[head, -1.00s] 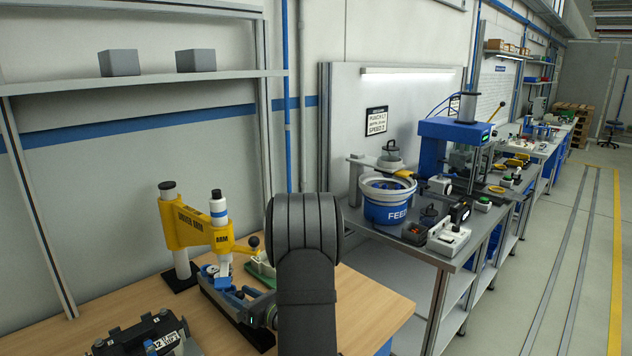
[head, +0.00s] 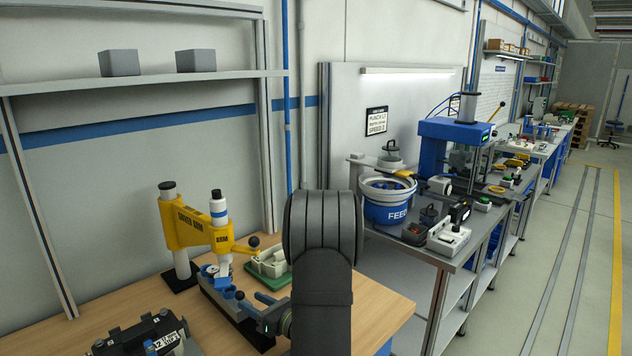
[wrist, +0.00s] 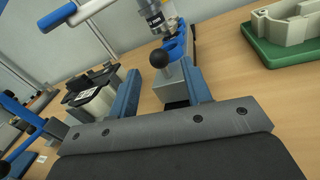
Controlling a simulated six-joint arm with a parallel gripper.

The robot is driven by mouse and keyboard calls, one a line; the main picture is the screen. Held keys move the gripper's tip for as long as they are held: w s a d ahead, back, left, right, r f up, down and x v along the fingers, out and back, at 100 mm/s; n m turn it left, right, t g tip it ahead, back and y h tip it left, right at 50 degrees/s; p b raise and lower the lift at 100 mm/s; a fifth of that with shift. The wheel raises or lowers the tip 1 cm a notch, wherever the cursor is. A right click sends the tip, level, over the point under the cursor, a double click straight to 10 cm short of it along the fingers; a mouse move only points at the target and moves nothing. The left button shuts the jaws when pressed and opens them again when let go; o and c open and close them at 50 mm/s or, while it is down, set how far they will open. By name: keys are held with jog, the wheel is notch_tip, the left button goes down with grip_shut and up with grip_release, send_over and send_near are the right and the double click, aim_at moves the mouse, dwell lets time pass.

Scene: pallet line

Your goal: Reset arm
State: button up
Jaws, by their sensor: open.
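My gripper (wrist: 160,93) shows in the wrist view with its two blue fingers spread apart and nothing between them. Beyond the fingertips are a black ball knob and a grey block of the press fixture (wrist: 172,84); I cannot tell how far apart they are. In the head view my dark arm covers part of the wooden bench (head: 375,300) and hides most of the gripper. The yellow arm press (head: 196,232) stands on the bench left of my arm, with the blue and grey fixture under its ram.
A green tray with a pale part (head: 268,262) lies behind the fixture. A black case (head: 145,338) sits at the front left. A blue bowl feeder (head: 388,205) and a blue press (head: 452,145) stand on the metal bench to the right. The bench right of my arm is clear.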

aim_at(243, 297)
jog(key=v, duration=1.1)
jog(key=x, duration=1.7)
jog(key=v, duration=0.9)
jog(key=s+v, duration=0.1)
jog(key=v, duration=0.7)
jog(key=a+v, duration=0.1)
jog(key=v, duration=0.8)
jog(key=shift+s+d, duration=0.25)
jog(key=shift+s, duration=0.2)
